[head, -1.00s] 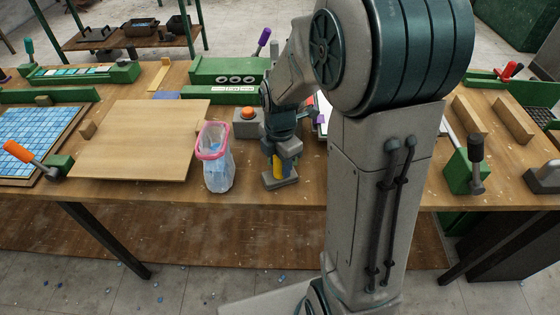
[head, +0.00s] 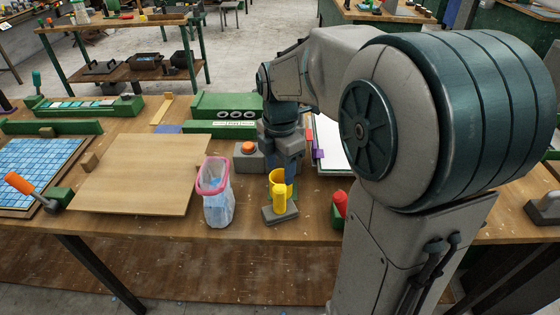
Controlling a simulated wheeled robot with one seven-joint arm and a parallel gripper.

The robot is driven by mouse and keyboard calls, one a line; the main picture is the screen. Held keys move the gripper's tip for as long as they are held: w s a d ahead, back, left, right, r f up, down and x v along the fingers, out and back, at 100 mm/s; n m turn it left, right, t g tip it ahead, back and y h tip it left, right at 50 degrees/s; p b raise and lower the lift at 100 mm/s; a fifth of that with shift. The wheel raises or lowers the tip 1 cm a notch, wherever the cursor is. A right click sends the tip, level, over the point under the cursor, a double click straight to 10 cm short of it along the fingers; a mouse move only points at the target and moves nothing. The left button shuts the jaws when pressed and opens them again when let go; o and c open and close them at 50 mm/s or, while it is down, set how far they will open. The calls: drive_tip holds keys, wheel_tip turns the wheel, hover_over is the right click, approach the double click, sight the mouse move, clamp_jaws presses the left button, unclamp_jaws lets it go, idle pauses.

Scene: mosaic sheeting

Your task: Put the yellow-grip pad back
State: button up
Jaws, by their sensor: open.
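The yellow-grip pad stands upright near the front edge of the workbench, right of the pink-rimmed bag. Its yellow grip (head: 279,193) rises from a flat grey base (head: 280,212). My gripper (head: 286,181) points down just above and behind the grip, and its jaws are open. The grip hides part of the fingers, so I cannot tell whether they touch it.
A pink-rimmed bag (head: 217,192) stands left of the pad. A wooden board (head: 140,175) lies further left. A grey box with an orange button (head: 249,149) and a green fixture (head: 225,106) stand behind. A red-handled tool (head: 340,204) is to the right.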

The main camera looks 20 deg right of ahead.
drive_tip(key=shift+s+r, duration=0.1)
drive_tip(key=shift+r, duration=0.55)
drive_tip(key=shift+s+r+m, duration=0.15)
drive_tip(key=shift+s+m, duration=0.2)
drive_tip(key=shift+m, duration=0.35)
drive_tip(key=s+f+m+t, duration=0.1)
drive_tip(key=s+m+t, duration=0.2)
drive_tip(key=s+m, duration=1)
drive_tip(key=m, duration=0.7)
drive_tip(key=shift+s+f+m, duration=0.15)
drive_tip(key=shift+s+m, duration=0.05)
drive_tip(key=shift+m, duration=0.1)
